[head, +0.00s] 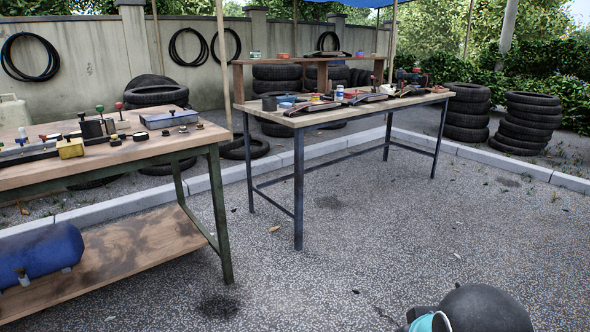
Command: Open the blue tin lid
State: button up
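A low, flat blue tin (170,120) sits on the left workbench (150,152), near its back right part. Its top looks flat and grey-blue, and the lid appears to lie closed on it. A small dark piece shows at its top, too small to make out. My gripper is not in view. A dark rounded part with a teal band at the bottom right looks like part of my arm, well apart from the tin.
Small dark knobs (139,136), a yellow block (70,148) and dark cylinders (92,129) stand left of and before the tin. A blue tank (40,252) lies on the lower shelf. A second workbench (420,100) stands behind right. Open gravel lies in front.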

aim_at(288, 98)
jog(key=u, duration=0.15)
jog(key=i, duration=1.75)
jog(key=u, duration=0.25)
jog(key=k, duration=0.45)
jog(key=z, duration=0.75)
jog(key=i, duration=1.4)
jog(key=u, duration=0.6)
